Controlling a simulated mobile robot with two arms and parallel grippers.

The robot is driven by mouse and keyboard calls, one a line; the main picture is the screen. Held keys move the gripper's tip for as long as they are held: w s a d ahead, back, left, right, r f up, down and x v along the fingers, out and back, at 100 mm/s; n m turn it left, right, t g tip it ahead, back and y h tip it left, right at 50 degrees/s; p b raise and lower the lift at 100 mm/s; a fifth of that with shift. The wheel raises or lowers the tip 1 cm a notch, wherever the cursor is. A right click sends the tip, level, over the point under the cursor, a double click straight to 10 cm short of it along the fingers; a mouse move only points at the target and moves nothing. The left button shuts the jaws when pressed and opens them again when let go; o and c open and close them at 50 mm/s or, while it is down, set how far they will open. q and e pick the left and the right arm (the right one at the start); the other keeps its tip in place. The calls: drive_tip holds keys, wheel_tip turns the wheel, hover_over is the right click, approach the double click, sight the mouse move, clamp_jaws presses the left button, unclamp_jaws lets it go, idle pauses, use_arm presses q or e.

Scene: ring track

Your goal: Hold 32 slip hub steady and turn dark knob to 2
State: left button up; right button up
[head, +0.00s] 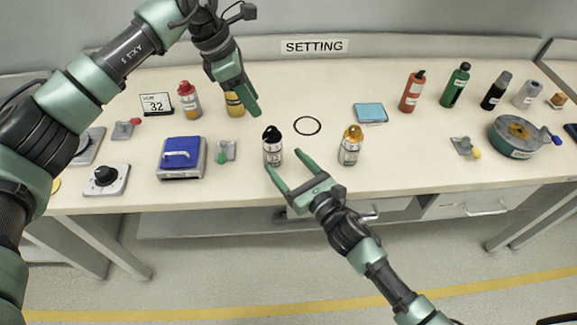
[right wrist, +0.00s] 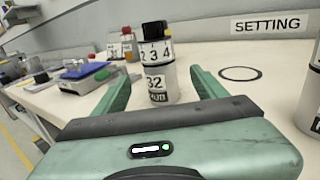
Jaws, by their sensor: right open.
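The 32 slip hub (head: 272,150) is a small white upright cylinder with a dark knob (head: 271,133) on top; it stands on the bench. In the right wrist view the hub (right wrist: 157,82) bears a 32 label, with the figures 2, 3 and 4 around its upper band, below the dark knob (right wrist: 154,27). My right gripper (head: 286,162) is open just in front of the hub, and in its wrist view the hub shows between the fingers with gaps on both sides. My left gripper (head: 250,103) hangs above and behind the hub, apart from it; its fingers are seen edge-on.
An amber-topped bottle (head: 350,147) stands right of the hub. A black ring (head: 307,125) lies behind them. A 32 card (head: 157,104), a blue-topped scale (head: 181,156) and a dial box (head: 106,179) are at left. A SETTING sign (head: 314,47) is on the wall.

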sight(278, 154)
drive_tip(key=x, duration=0.7)
drive_tip(key=shift+a, duration=0.15)
